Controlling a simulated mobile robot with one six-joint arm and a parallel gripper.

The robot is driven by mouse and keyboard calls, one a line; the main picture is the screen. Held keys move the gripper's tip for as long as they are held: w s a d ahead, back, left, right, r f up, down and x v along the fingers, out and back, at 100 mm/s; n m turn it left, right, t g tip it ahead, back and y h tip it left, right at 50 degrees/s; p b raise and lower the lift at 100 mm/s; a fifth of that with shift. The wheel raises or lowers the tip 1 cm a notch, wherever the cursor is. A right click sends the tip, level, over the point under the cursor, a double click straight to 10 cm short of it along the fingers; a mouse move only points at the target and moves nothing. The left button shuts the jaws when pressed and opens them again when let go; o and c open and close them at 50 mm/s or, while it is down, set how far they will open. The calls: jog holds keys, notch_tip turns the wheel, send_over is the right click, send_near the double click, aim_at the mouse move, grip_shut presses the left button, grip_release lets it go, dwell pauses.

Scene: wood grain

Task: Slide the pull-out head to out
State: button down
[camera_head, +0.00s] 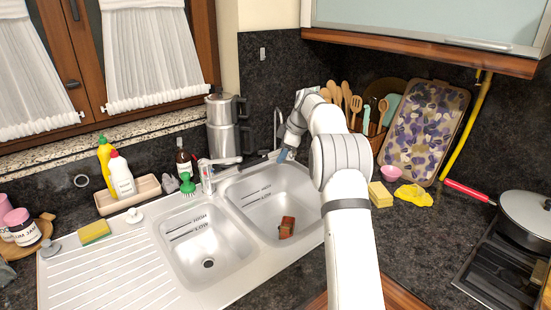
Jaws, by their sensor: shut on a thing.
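The chrome tap (206,177) stands on the sink's back rim, between the two basins. Its spout (228,161) points right, over the rear of the right basin. The pull-out head (263,153) is a small piece at the spout's right end, beside my gripper. My gripper (284,155) shows as small bluish fingertips at the end of my white arm, above the back of the right basin. It is shut on the pull-out head; the contact itself is small and partly hidden by my wrist.
The double sink (100,271) has a reddish-brown block (287,227) in its right basin. A green brush (188,183), bottles and a tall metal pot (224,127) stand behind it.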

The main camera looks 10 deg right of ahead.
jog(key=shift+d, duration=0.3)
jog(key=c, duration=1.4)
grip_release()
jog(key=o, duration=0.3)
jog(key=shift+s+d+r, duration=0.1)
jog(key=shift+d, duration=0.05)
jog(key=shift+o, duration=0.4)
jog(key=shift+a, duration=0.2)
jog(key=b+v, duration=0.1)
jog(key=v, duration=0.6)
jog(key=shift+d+r, duration=0.1)
jog(key=shift+r, duration=0.15)
jog(key=shift+s+r, duration=0.1)
